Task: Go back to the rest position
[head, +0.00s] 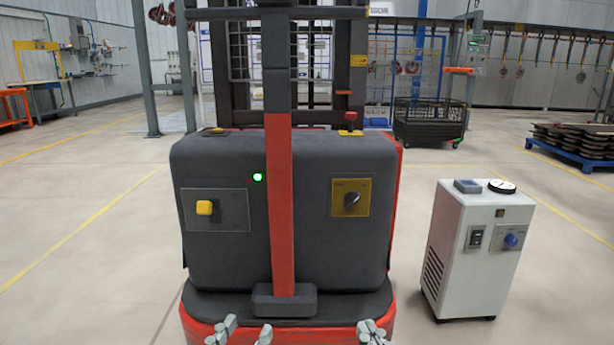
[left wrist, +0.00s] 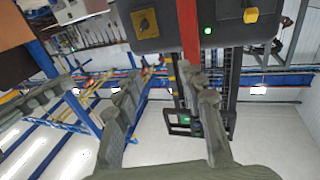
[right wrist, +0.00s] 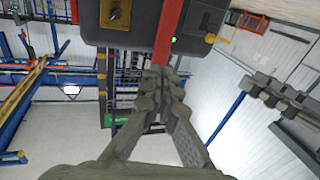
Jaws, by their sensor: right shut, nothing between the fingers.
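My left gripper (head: 243,333) is at the bottom edge of the head view, low in front of the forklift-like machine. Its two grey fingers stand apart with nothing between them, which the left wrist view (left wrist: 165,90) also shows. My right gripper (head: 373,331) is at the bottom edge, to the right of the left one. Its fingertips meet in the right wrist view (right wrist: 162,82) and hold nothing. Both grippers are apart from each other, and most of both arms is out of the head view.
A dark grey and red machine (head: 230,260) stands close in front, with a yellow button (head: 204,208), a rotary switch (head: 352,199) and a red post (head: 279,200). A white wheeled cabinet (head: 460,260) stands to its right. The floor to the left is clear.

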